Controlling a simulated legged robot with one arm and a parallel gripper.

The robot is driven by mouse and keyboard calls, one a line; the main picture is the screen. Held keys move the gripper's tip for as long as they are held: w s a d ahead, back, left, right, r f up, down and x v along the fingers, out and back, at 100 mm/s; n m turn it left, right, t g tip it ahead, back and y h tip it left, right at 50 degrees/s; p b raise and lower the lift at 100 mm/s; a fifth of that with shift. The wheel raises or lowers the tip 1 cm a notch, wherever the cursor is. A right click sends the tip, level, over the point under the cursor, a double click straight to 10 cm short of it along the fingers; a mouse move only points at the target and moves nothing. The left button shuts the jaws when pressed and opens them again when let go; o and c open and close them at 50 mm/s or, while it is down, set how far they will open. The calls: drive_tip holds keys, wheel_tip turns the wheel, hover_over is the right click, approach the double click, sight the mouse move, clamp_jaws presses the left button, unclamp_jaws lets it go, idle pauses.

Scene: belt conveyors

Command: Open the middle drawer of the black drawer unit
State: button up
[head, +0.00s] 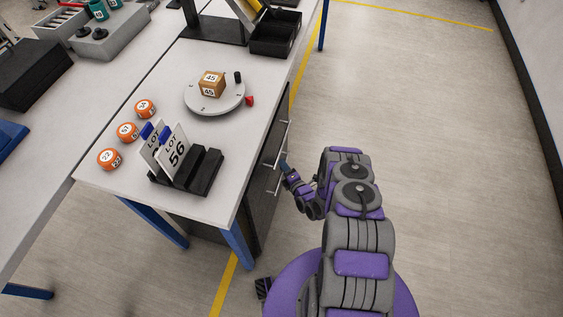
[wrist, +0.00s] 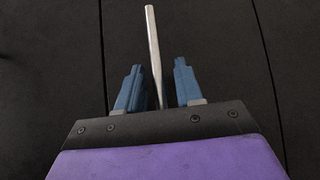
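The black drawer unit (head: 261,208) sits under the right side of the white table, with silver bar handles on its front. My gripper (head: 285,167) is beside this front, close to the handles, with my arm reaching in from the right. In the wrist view my gripper (wrist: 157,68) has its two blue fingers apart. A silver bar handle (wrist: 152,40) runs between them, with a visible gap on each side. Dark drawer fronts (wrist: 215,40) with thin seams fill the background. The drawers look closed. I cannot tell for certain which drawer this handle belongs to.
The white table (head: 215,130) carries orange cylinders (head: 127,132), a black card holder (head: 200,175) with LOT cards, and a round turntable (head: 205,103) with a box. A black tray (head: 275,35) is at the back. The floor (head: 430,130) to the right is clear.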

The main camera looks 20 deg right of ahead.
drive_tip(key=shift+c, duration=0.3)
clamp_jaws()
idle(0.4)
